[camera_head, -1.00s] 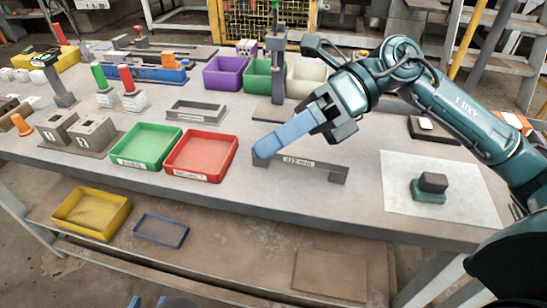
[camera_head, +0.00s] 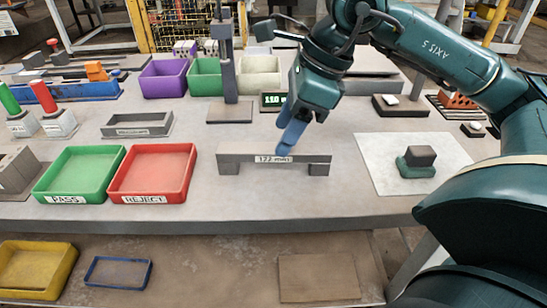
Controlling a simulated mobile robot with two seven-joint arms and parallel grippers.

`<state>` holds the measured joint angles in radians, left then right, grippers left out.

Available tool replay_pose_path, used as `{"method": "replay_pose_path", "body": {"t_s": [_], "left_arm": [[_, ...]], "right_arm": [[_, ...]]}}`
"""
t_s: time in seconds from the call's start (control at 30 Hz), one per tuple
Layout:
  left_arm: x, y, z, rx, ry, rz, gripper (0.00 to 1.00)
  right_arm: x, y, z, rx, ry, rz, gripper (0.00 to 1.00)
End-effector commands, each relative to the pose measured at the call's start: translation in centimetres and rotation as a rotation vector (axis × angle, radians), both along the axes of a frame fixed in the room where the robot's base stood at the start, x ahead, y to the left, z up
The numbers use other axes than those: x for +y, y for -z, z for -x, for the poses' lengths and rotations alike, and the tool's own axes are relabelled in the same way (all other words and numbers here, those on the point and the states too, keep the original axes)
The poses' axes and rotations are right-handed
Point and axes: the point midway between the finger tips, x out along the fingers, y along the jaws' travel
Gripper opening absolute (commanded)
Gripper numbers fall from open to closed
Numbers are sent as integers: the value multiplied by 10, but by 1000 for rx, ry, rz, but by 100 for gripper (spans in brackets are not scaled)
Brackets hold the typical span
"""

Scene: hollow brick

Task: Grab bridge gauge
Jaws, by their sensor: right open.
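The bridge gauge (camera_head: 235,156) is a grey bar with two short feet and a white label that reads about 122 mm. It stands on the table in the middle of the head view, right of the red tray. My right gripper (camera_head: 288,140) points down from above, its blue fingers at the back edge of the gauge, just above the label. The fingers are open, though they overlap in this view. I cannot tell whether they touch the gauge. My left gripper is not in view.
The green PASS tray (camera_head: 48,192) and red REJECT tray (camera_head: 185,190) stand left of the gauge. A grey stand (camera_head: 229,112) with a small display rises behind it. A white sheet with a dark block (camera_head: 419,155) lies right. The table in front of the gauge is clear.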

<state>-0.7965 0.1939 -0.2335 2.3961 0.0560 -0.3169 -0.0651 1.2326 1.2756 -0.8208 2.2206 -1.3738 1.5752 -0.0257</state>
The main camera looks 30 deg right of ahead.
Motion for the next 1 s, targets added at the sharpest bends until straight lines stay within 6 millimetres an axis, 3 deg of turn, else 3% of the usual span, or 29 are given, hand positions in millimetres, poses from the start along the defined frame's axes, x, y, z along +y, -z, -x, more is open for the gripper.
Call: {"method": "replay_pose_path", "body": {"t_s": [0.4, 0.7, 1.0], "left_arm": [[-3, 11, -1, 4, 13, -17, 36], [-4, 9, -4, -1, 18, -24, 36], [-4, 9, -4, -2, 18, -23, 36]], "right_arm": [[13, 47, -11, 2, -1, -2, 55], [15, 52, -13, 0, 0, -2, 55], [15, 52, -13, 0, 0, -2, 32]]}}
